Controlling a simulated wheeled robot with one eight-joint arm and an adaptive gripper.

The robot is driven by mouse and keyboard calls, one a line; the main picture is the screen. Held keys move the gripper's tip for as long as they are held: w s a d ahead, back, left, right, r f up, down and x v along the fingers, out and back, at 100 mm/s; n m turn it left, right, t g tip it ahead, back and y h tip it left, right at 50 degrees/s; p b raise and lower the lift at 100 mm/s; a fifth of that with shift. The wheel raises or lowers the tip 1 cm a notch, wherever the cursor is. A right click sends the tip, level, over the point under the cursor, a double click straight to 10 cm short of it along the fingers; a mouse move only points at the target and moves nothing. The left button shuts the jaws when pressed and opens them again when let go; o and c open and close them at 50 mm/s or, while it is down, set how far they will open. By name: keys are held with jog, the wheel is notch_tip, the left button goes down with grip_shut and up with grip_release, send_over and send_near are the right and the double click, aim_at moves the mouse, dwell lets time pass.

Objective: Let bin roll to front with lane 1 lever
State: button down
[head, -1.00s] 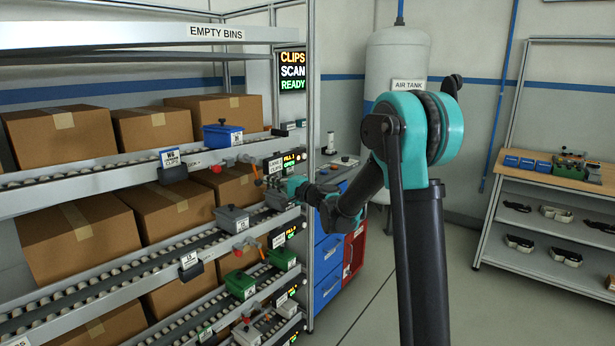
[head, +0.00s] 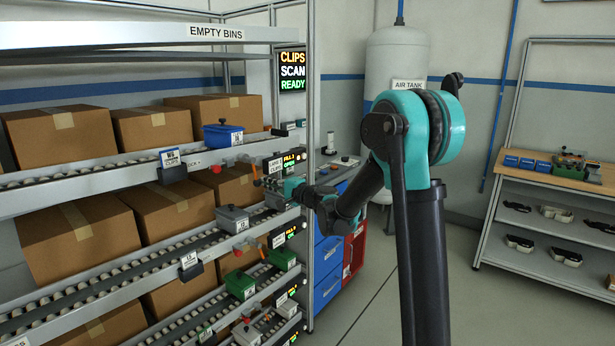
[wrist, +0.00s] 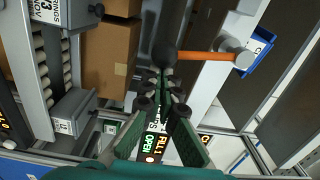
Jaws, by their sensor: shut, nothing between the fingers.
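The lane 1 lever (head: 255,171) is an orange rod with a dark knob, at the front end of the upper lane beside the lane 1 sign (head: 275,164). In the wrist view its orange rod (wrist: 203,57) runs right from the black knob. My gripper (head: 267,183) is shut and empty at the knob end of the lever. In the wrist view the fingertips (wrist: 163,76) are right at the knob; I cannot tell whether they touch it. A blue bin (head: 222,134) sits on the upper lane, left of the lever.
Grey bins (head: 232,219) and green bins (head: 240,285) stand on the lower lanes, with further levers. Cardboard boxes (head: 65,135) fill the rack behind. The small display (head: 294,160) by the lane reads FILL and OPEN. A rack post (head: 310,120) stands close right.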

aim_at(257, 186)
jog(key=shift+s+a, duration=0.75)
jog(key=shift+s, duration=0.2)
jog(key=shift+s+a, duration=0.7)
jog(key=shift+s, duration=0.2)
jog(key=w+v, duration=0.1)
jog(key=v, duration=0.7)
jog(key=shift+d, duration=0.45)
jog(key=s+d+f+n+g+h, duration=0.3)
jog(key=s+d+f+h, duration=0.4)
jog(key=s+d+f, duration=0.5)
jog(key=s+d+f+n+g+h, duration=0.3)
jog(key=s+d+f+h, duration=0.4)
jog(key=s+d+f, duration=0.5)
jog(key=s+d+n, duration=0.1)
jog(key=s+d, duration=0.3)
jog(key=s, duration=0.3)
jog(key=shift+d+n+g, duration=0.3)
jog(key=shift+d+g, duration=0.05)
jog(key=shift+g, duration=0.05)
dwell(0.7)
